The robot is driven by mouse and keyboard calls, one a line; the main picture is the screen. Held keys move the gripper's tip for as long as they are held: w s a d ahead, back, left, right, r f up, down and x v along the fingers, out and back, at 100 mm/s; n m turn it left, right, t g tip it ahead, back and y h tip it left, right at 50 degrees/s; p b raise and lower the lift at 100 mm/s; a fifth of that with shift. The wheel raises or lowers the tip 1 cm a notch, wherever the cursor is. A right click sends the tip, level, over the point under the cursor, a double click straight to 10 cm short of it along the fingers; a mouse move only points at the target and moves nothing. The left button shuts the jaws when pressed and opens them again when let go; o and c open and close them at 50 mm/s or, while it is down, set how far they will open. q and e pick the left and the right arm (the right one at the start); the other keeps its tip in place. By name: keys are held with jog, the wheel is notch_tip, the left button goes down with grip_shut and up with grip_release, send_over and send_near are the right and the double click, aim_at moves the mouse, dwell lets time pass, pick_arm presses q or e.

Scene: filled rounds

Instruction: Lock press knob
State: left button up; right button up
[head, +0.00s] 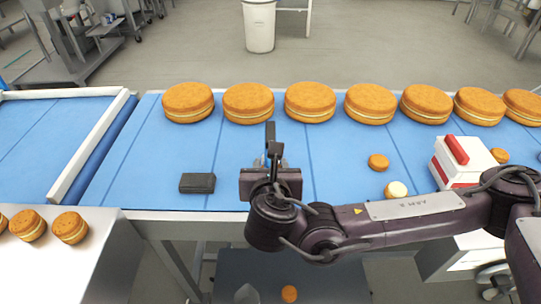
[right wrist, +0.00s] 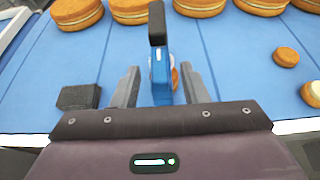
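An upright tool with a black top (head: 270,138) and a blue body stands on the blue belt; I take it to be the press knob. In the right wrist view its blue body (right wrist: 162,84) lies between the fingers of my right gripper (right wrist: 160,68), with a gap on each side. That gripper (head: 271,163) is open, low over the near part of the belt. Its wrist and fingers hide the tool's lower part in the head view. A small orange and white patch shows behind the blue body, mostly hidden. My left gripper is not in view.
A dark block (head: 197,183) lies left of my right gripper. Several large filled rounds (head: 248,103) line the belt's far side. Small rounds (head: 378,162) and a white box with a red bar (head: 466,162) are at right. More rounds sit on a left tray (head: 95,245).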

aim_at(269, 162)
jog(key=shift+p+x, duration=0.4)
jog(key=shift+x, duration=1.2)
jog(key=shift+c, duration=0.4)
grip_shut()
jog(key=shift+a+f+m+h+b, duration=0.15)
jog(key=shift+f+m+h+b, duration=0.1)
jog(key=shift+m+h+b, duration=0.85)
jog(key=shift+h, duration=0.2)
jog(key=shift+r+m+g+h, duration=0.2)
jog(key=shift+m+g+h, duration=0.4)
jog(key=shift+m+h, duration=0.65)
jog(key=shift+o, duration=0.4)
grip_release()
